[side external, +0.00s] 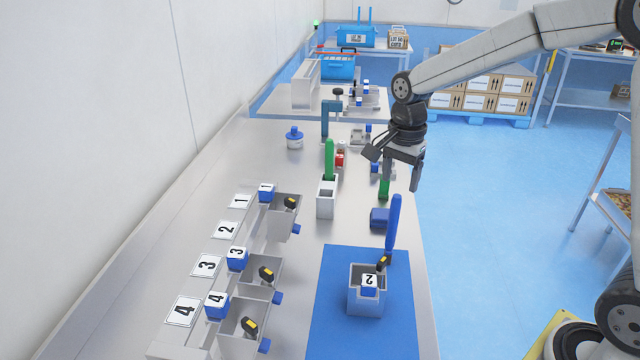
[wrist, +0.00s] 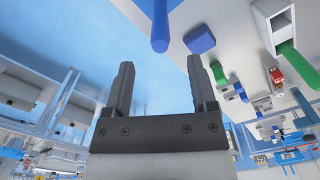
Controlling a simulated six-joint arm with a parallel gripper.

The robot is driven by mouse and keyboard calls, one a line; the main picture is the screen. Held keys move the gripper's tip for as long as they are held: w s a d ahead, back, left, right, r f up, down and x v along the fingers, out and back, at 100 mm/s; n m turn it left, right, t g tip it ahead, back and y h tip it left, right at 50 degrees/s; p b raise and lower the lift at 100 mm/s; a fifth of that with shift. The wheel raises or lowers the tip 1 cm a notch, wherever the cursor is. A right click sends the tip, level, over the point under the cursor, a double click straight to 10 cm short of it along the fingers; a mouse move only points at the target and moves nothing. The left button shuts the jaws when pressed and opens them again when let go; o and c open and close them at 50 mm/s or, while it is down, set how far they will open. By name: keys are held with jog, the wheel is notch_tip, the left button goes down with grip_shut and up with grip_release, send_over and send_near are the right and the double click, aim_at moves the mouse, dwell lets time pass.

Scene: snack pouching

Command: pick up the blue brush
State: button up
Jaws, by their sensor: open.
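The blue brush (side external: 393,222) shows as a long blue handle, near the right edge of the steel table by the far edge of the blue mat. In the wrist view, the round end of a blue handle (wrist: 160,28) shows at the top centre, beyond and between the fingertips. My gripper (side external: 402,174) is open and empty, above the table's right edge, farther back than the brush and apart from it. Both fingers of my gripper (wrist: 159,65) show in the wrist view with nothing between them.
A blue block (side external: 379,218) lies just left of the handle. A grey bin (side external: 366,300) marked 2 stands on the blue mat (side external: 330,325). A green object (side external: 384,188) is near my gripper. A grey holder (side external: 327,200) with a green handle stands left. Open floor lies right of the table.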

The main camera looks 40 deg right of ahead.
aim_at(395, 207)
jog(key=shift+f, duration=3.95)
grip_shut()
